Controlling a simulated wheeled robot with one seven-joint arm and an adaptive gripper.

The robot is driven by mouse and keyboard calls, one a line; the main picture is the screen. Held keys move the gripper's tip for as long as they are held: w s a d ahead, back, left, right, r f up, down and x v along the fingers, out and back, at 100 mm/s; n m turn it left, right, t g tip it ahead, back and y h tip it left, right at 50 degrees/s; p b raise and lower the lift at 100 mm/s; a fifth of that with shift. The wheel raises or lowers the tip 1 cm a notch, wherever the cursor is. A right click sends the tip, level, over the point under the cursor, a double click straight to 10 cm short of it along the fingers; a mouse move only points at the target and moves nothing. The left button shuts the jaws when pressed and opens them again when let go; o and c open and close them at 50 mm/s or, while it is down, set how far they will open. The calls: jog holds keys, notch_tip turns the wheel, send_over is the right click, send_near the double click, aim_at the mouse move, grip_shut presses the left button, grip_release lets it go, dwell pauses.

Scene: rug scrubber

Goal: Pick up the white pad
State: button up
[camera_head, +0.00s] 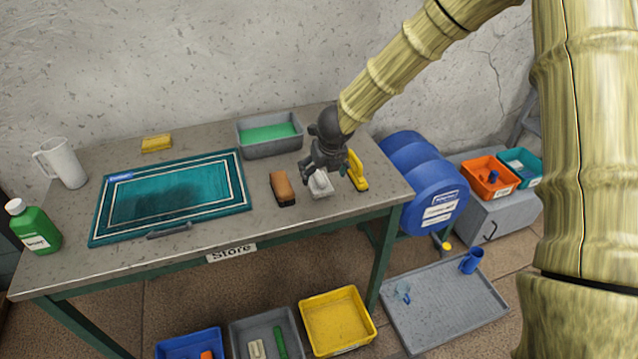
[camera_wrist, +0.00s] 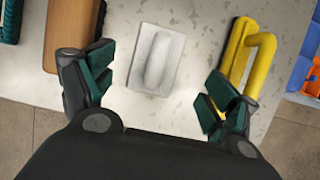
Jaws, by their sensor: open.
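The white pad (camera_head: 320,185) lies on the right part of the grey table, with a raised rounded grip on its top. In the wrist view the white pad (camera_wrist: 157,60) lies flat between and beyond my open fingers. My gripper (camera_head: 324,172) is just above it and hides part of it in the head view. In the wrist view my gripper (camera_wrist: 150,93) is open, with its green-padded fingers spread wide to either side and nothing held between them. I cannot tell the exact height between fingertips and pad.
A brown brush (camera_head: 283,189) lies close left of the pad, and a yellow handled tool (camera_head: 356,172) close right. A grey tub of green liquid (camera_head: 270,149) stands behind. A teal rug (camera_head: 236,197) covers the table's left-middle. The table's front edge (camera_head: 345,213) is near.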

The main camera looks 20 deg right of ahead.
aim_at(319, 177)
jog(key=x, duration=0.3)
jog(key=shift+w+a+f+p, duration=0.1)
jog(key=shift+w+a+p, duration=0.15)
jog(key=shift+p, duration=0.15)
jog(key=shift+x, duration=0.85)
jog(key=shift+c, duration=0.3)
jog(key=c, duration=1.1)
